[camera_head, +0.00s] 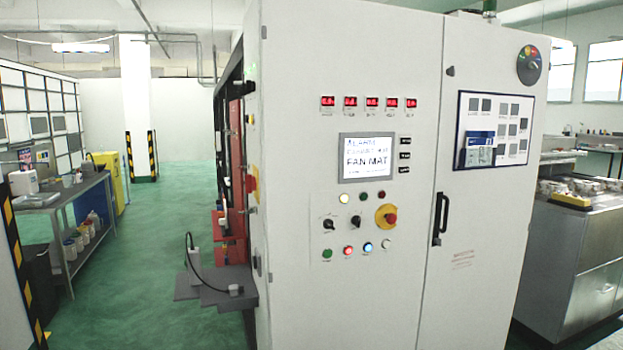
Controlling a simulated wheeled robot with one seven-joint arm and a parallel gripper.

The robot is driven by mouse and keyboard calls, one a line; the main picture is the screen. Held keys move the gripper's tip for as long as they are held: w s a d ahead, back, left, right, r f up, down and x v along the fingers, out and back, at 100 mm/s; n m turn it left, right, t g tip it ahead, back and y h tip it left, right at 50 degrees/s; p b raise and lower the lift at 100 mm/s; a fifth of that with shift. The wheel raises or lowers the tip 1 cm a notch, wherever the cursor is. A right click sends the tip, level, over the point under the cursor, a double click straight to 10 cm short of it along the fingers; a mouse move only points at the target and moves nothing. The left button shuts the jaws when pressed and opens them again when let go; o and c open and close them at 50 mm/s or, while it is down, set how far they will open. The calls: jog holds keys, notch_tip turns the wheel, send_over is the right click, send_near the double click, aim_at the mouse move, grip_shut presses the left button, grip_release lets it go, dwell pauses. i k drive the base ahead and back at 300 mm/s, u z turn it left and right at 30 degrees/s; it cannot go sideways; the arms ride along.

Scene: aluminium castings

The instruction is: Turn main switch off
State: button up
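A tall white control cabinet (300,290) fills the middle of the head view. A round dark disc with coloured marks (529,66) sits high on the right door. A red-and-yellow part (251,183) shows edge-on on the cabinet's left side. I cannot tell which is the main switch, nor read any switch position. My gripper is not in view.
A black door handle (440,219) sticks out from the cabinet front. A lit screen (366,157) is above the buttons. A grey ledge (215,284) juts out at left. A workbench (75,215) stands far left, with open green floor (140,280) between.

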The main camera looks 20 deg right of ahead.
aim_at(250, 181)
jog(key=u, duration=0.85)
jog(key=i, duration=3.15)
jog(key=u, duration=2.25)
jog(key=i, duration=0.65)
jog(key=z, duration=2.1)
